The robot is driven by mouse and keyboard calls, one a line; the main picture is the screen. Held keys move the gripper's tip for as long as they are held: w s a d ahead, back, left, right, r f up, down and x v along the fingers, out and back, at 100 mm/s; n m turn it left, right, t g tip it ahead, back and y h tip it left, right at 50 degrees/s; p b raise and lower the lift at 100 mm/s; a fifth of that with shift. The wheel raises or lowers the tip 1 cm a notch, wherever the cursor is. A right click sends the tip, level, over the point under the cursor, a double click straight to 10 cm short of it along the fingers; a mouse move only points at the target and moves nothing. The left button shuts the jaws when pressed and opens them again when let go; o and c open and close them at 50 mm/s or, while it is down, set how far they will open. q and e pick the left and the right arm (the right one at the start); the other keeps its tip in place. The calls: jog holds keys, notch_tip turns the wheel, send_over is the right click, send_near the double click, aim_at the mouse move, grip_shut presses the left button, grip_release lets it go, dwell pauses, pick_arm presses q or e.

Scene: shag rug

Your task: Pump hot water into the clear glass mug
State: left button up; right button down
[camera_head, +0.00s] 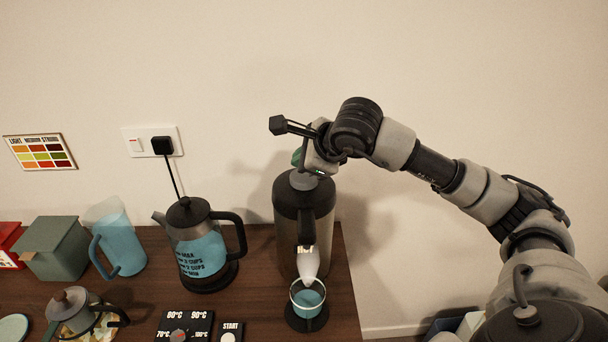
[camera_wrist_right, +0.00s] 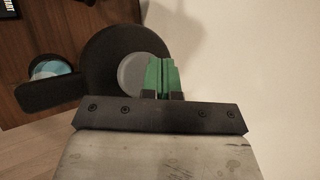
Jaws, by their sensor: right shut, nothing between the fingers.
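A tall dark brown and black pump flask (camera_head: 289,235) labelled HOT stands at the right end of the counter. Its round grey pump button (camera_head: 304,181) is on top and also shows in the right wrist view (camera_wrist_right: 135,74). The mug (camera_head: 307,304) sits below the pale spout on a dark round base and holds blue-looking liquid; part of it shows in the wrist view (camera_wrist_right: 50,70). My right gripper (camera_head: 298,158) is shut and empty, its green fingertips (camera_wrist_right: 163,75) over the button's edge. I cannot tell whether they touch it. My left gripper is out of view.
A glass kettle (camera_head: 203,250) with blue liquid stands left of the flask. A blue pitcher (camera_head: 122,245), a green box (camera_head: 56,250) and a small pot (camera_head: 75,312) are further left. A control panel (camera_head: 186,327) is in front. The counter ends right of the flask.

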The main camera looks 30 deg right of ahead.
aim_at(303, 176)
jog(key=shift+f, duration=0.1)
dwell(0.7)
jog(key=shift+f+b, duration=0.3)
jog(key=shift+b, duration=0.35)
jog(key=shift+f+b, duration=1.05)
dwell(0.8)
jog(key=shift+r, duration=0.15)
jog(key=shift+r+p, duration=0.8)
jog(key=shift+r, duration=0.45)
jog(key=shift+r+p, duration=1.6)
jog(key=shift+r, duration=0.95)
